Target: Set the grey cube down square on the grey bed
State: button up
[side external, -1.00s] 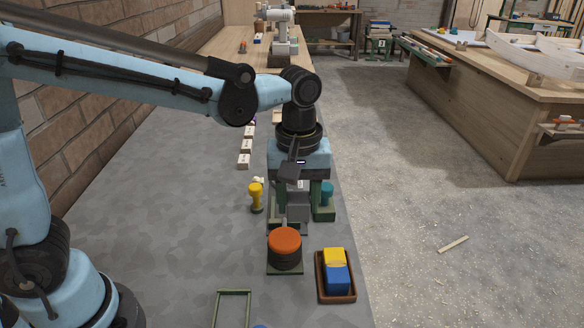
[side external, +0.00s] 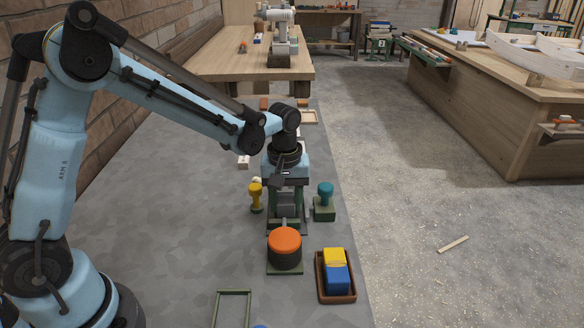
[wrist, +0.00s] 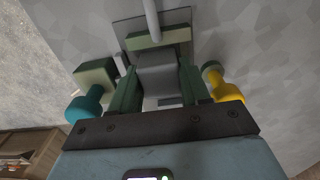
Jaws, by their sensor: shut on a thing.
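The grey cube (side external: 287,201) is held between the green fingers of my gripper (side external: 287,207). In the wrist view the cube (wrist: 158,75) fills the space between both fingers (wrist: 158,92), which are shut on it. A green bar (wrist: 158,38) lies just beyond the cube, with a grey surface around it. The grey bed is largely hidden below the cube and gripper; I cannot tell whether the cube touches it or sits square over it.
A yellow stamp-like piece (side external: 255,197) stands close left and a teal one (side external: 325,199) close right. An orange-topped drum (side external: 285,246) stands in front. A brown tray (side external: 352,295) holds a yellow and a blue block. The grey tabletop (side external: 160,240) is clear at left.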

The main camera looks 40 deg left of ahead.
aim_at(286, 199)
jog(key=shift+f, duration=0.6)
jog(key=shift+f, duration=0.15)
jog(key=o, duration=0.8)
jog(key=shift+c, duration=0.2)
notch_tip(286, 199, up, 12)
jog(key=s+a+m+t, duration=0.2)
jog(key=s+m+t, duration=0.5)
jog(key=s, duration=0.6)
jog(key=shift+a+r+m, duration=0.2)
jog(key=shift+r+m, duration=0.1)
jog(key=shift+m, duration=0.7)
